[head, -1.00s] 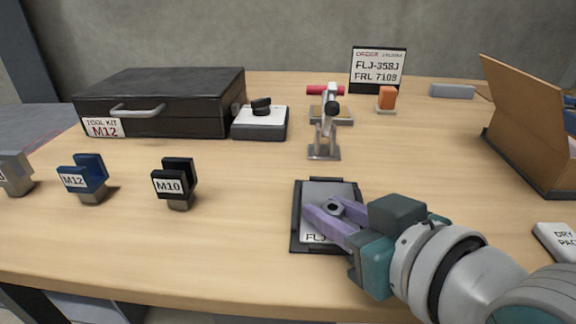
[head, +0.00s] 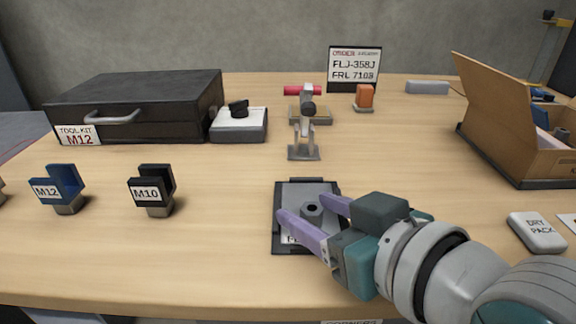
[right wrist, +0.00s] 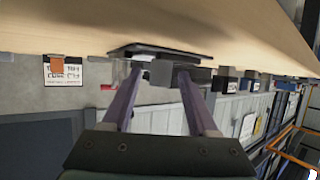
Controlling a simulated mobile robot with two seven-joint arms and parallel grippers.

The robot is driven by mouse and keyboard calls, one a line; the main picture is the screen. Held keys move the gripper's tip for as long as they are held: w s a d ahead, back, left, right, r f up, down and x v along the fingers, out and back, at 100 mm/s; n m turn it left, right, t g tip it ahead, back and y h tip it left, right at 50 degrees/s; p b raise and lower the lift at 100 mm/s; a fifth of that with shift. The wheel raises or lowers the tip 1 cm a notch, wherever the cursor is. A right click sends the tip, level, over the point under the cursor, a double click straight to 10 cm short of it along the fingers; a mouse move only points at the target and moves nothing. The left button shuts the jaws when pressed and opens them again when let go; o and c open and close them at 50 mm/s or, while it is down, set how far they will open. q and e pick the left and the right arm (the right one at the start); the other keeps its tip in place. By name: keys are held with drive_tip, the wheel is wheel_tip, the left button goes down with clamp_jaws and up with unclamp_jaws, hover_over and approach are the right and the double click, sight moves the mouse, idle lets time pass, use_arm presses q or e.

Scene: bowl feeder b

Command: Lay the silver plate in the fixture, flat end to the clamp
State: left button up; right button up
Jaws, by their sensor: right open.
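A silver-grey plate (head: 322,190) lies on a dark tray (head: 277,235) near the table's front, with a dark hexagonal boss (head: 312,213) standing up from it. A partly covered label starting with F shows at its front end. My right gripper (head: 301,206) is open, with its purple fingers low over the plate and the boss between them. The right wrist view shows the boss (right wrist: 161,73) between the fingertips; contact cannot be told. The clamp (head: 305,130), with a red handle, stands behind the tray, by a tan block (head: 322,117). Which end of the plate is flat is unclear. My left gripper is not in view.
An M12 holder (head: 58,190) and an M10 holder (head: 153,190) stand left. Behind are a black tool kit (head: 150,100), a white-topped box (head: 240,127), an order card (head: 354,68) and an orange block (head: 364,97). An open carton (head: 500,130) and dry pack (head: 537,232) stand right.

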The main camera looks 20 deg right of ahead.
drive_tip(key=p+v, duration=0.2)
drive_tip(key=v, duration=0.9)
drive_tip(key=s+f+g, duration=0.1)
drive_tip(key=s+d+f+g+h, duration=0.1)
drive_tip(key=g, duration=0.1)
drive_tip(key=s+d+f+g, duration=0.1)
drive_tip(key=s+f+g, duration=0.1)
drive_tip(key=shift+f+h, duration=0.1)
drive_tip(key=shift+h, duration=0.2)
drive_tip(key=s+d+f+g+h, duration=0.1)
drive_tip(key=s+d+g, duration=0.1)
drive_tip(key=s+g, duration=0.2)
drive_tip(key=shift+s+d+m+g, duration=0.2)
drive_tip(key=shift+s+m+g, duration=0.15)
drive_tip(key=shift+s, duration=0.65)
